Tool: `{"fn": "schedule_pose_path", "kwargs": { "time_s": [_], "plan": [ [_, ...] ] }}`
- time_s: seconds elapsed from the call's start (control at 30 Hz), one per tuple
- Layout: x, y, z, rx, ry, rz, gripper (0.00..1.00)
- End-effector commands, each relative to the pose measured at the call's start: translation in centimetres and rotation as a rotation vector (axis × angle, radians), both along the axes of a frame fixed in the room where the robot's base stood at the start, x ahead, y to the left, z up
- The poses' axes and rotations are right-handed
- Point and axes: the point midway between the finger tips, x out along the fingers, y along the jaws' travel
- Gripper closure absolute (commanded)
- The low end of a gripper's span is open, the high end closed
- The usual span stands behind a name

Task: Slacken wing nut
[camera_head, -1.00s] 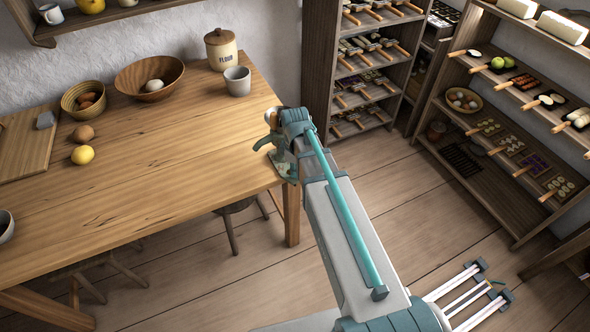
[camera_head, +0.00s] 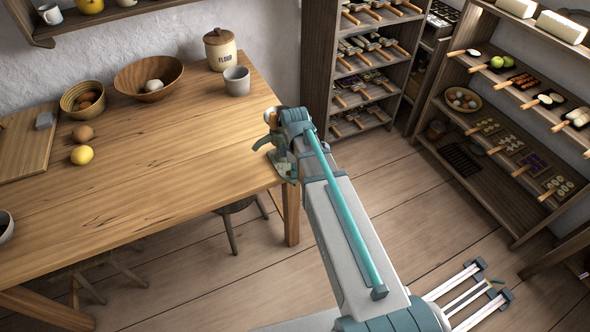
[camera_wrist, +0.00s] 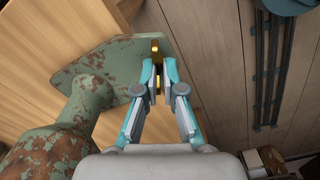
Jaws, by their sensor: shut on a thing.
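The wing nut (camera_wrist: 155,46) is a small brass-coloured piece at the edge of a green, rust-spotted metal plate (camera_wrist: 130,68) in the wrist view. My gripper (camera_wrist: 158,70) is shut on it, with one finger on each side and brass showing above and between the tips. The plate belongs to a rusty green device (camera_wrist: 45,145) with a thick stem. In the head view the green device (camera_head: 283,162) is at the table's right corner, partly behind my arm. The wing nut and fingertips are hidden there.
The wooden table (camera_head: 170,150) holds a grey cup (camera_head: 236,81), flour jar (camera_head: 221,50), bowl (camera_head: 132,78) and lemon (camera_head: 82,155), all away from my gripper. Shelves (camera_head: 318,70) stand behind. Open floor lies right of the table.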

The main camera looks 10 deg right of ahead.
Motion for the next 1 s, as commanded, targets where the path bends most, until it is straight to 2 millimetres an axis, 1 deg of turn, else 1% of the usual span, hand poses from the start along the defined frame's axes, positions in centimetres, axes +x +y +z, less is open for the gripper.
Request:
{"fn": "schedule_pose_path", "kwargs": {
  "time_s": [0.03, 0.17, 0.47, 0.67, 0.77, 1.0],
  "plan": [
    [0.04, 0.08, 0.0, 0.002, 0.0, 0.0, 0.9],
    [0.03, 0.06, 0.0, 0.002, 0.0, -0.001, 0.68],
    [0.01, 0.03, 0.0, 0.001, 0.0, -0.003, 0.68],
    [0.01, 0.04, 0.0, 0.0, 0.0, -0.058, 0.68],
    [0.02, 0.07, -0.01, 0.0, 0.0, -0.127, 0.68],
    [0.06, 0.15, -0.01, 0.0, 0.0, -0.377, 0.68]
  ]
}}
